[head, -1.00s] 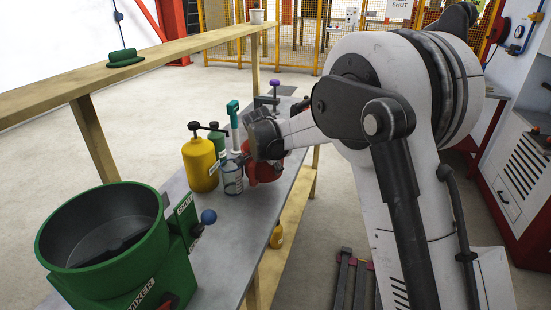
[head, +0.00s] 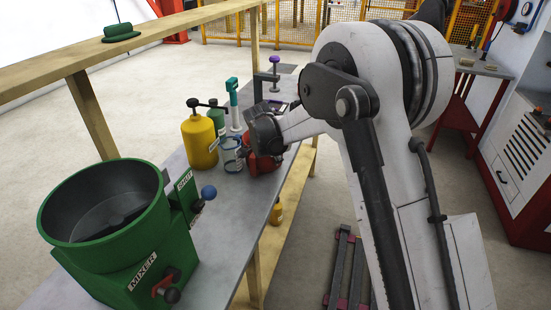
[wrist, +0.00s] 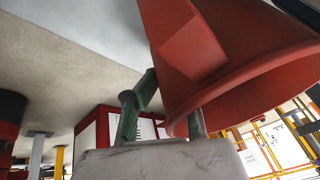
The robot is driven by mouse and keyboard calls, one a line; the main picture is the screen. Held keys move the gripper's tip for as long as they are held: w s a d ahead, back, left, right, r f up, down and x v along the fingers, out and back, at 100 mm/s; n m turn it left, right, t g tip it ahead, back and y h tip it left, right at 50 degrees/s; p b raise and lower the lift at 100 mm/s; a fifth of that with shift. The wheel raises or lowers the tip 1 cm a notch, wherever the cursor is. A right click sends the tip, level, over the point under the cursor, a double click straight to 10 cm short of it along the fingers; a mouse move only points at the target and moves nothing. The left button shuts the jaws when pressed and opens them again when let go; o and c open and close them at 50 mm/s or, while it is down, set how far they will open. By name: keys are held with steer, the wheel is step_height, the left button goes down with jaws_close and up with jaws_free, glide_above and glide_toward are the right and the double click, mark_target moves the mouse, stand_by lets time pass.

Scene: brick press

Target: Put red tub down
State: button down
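The red tub (head: 262,164) is at the right edge of the grey bench (head: 222,232) in the head view, partly hidden behind my wrist. It fills the upper right of the wrist view (wrist: 225,55), tilted in that picture, with its wide rim toward the camera. My gripper (wrist: 165,100) has green-grey fingers at the tub's rim; one is outside the wall, the other partly hidden by the rim. It looks shut on the wall. The tub's base is low over or on the bench; I cannot tell whether it touches.
Left of the tub stand a blue-and-white can (head: 232,155), a yellow bottle (head: 199,143) and a green bottle (head: 217,117). A teal-handled tool (head: 233,105) is behind. The green mixer (head: 125,255) stands at the near end. Bare bench lies between mixer and can.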

steer(key=c, duration=1.9)
jaws_free()
steer(key=v, duration=1.2)
steer(key=shift+r, duration=0.1)
